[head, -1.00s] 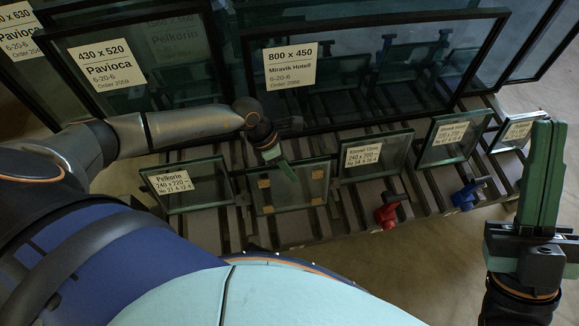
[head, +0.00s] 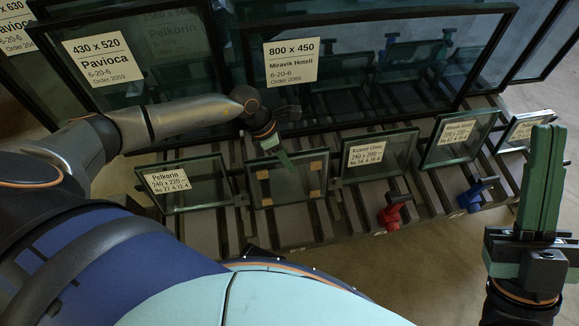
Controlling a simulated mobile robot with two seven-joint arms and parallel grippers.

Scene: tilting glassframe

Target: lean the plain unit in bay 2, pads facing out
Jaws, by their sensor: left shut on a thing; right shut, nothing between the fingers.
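The plain unit (head: 289,183) is a small unlabelled glass pane with tan corner pads (head: 316,167) on the face toward me. It is in the front row of the rack, between the Pelkorin unit (head: 184,189) and the Kosmal-type labelled unit (head: 391,158). My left gripper (head: 284,160) is shut on its top edge, coming from behind and above. Its lower edge is close to the rack slats; I cannot tell whether it touches. My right gripper (head: 541,178) is shut and empty, pointing up at the far right, apart from the units. Bay numbers are not readable.
Large framed panes (head: 375,65) stand behind. Two more small labelled units (head: 459,139) (head: 527,130) stand at the right. A red clamp (head: 391,211) and a blue clamp (head: 473,195) sit on the rack's front. Floor at lower right is clear.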

